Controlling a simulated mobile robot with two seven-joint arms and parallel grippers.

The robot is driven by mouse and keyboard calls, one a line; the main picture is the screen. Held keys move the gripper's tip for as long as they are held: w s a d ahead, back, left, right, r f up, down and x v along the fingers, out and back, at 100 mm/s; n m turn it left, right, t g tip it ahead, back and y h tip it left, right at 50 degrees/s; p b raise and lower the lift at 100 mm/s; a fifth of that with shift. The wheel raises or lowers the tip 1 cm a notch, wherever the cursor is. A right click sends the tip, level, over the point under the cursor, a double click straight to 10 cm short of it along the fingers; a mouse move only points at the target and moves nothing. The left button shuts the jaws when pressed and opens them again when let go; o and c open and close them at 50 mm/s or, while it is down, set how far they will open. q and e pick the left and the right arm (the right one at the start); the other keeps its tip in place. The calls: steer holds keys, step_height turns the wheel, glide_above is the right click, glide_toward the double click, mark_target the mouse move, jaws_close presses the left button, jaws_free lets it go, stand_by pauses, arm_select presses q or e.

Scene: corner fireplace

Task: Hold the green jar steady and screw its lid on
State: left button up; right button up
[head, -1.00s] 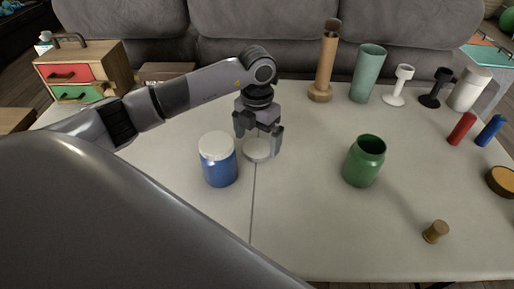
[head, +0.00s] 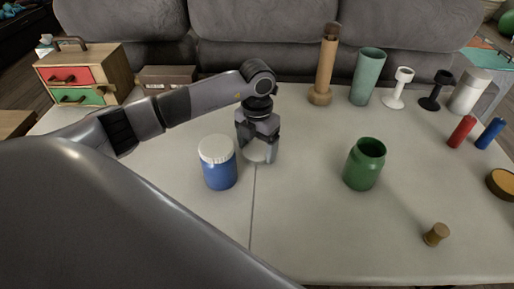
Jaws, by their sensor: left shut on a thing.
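The green jar (head: 364,166) stands upright and open on the table, right of centre. My right gripper is not in view.
A tan cylinder (head: 323,75), a teal cup (head: 367,77), white (head: 398,90) and black (head: 436,92) goblet shapes stand along the back. A small wooden plug (head: 436,234) is at front right. The table between gripper and green jar is clear.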

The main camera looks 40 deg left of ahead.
mark_target(257, 150)
arm_select(q)
step_height(257, 150, up, 20)
steer(key=p, duration=0.2)
stand_by(0.8)
